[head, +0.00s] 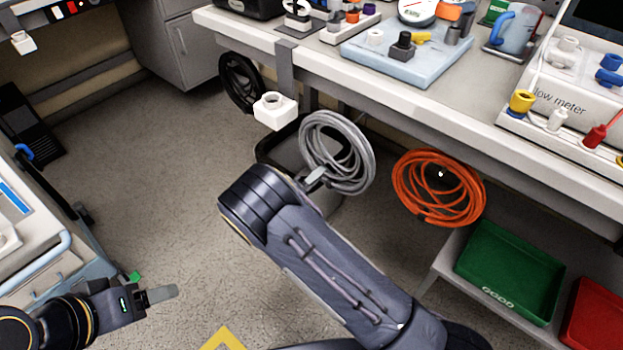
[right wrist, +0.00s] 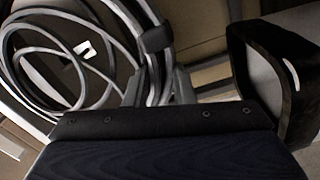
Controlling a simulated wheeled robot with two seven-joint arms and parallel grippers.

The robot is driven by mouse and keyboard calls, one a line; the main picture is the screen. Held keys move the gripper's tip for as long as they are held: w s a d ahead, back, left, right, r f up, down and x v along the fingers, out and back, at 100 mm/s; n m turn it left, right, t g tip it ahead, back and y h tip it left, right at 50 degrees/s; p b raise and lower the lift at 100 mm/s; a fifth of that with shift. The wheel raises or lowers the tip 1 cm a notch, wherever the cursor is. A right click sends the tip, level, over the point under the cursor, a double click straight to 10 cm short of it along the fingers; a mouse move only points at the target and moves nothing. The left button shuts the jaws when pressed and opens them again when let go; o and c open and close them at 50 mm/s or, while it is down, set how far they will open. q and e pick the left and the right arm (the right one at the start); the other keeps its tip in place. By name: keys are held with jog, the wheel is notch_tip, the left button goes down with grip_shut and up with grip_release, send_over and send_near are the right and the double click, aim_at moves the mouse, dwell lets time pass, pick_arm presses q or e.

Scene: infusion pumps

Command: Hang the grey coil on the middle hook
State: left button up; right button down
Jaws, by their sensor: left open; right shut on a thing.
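The grey coil (head: 356,182) is held up in front of the bench's front edge, between a black coil (head: 236,84) and an orange coil (head: 478,205). My right gripper (head: 315,177) is shut on the grey coil's lower left side. In the right wrist view the grey coil (right wrist: 93,101) fills the upper left, with its strands running between the fingers (right wrist: 165,62). I cannot make out the middle hook, nor tell whether the coil touches it. My left gripper (head: 160,293) is open and empty at the lower left, far from the coils.
A white bench (head: 470,130) carries pump parts and a light blue tray (head: 385,62). A dark bin (head: 272,150) stands behind the grey coil; it shows in the wrist view (right wrist: 240,75). A green tray (head: 510,270) and red tray (head: 597,315) sit lower right.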

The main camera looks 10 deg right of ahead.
jog(key=w+d+f+b, duration=0.1)
jog(key=w+d+f, duration=0.1)
jog(key=w+d, duration=0.3)
jog(key=shift+w+d, duration=0.25)
jog(key=shift+d, duration=0.75)
dwell(0.3)
dwell(0.6)
jog(key=c, duration=1.1)
grip_release()
jog(key=shift+c, duration=0.2)
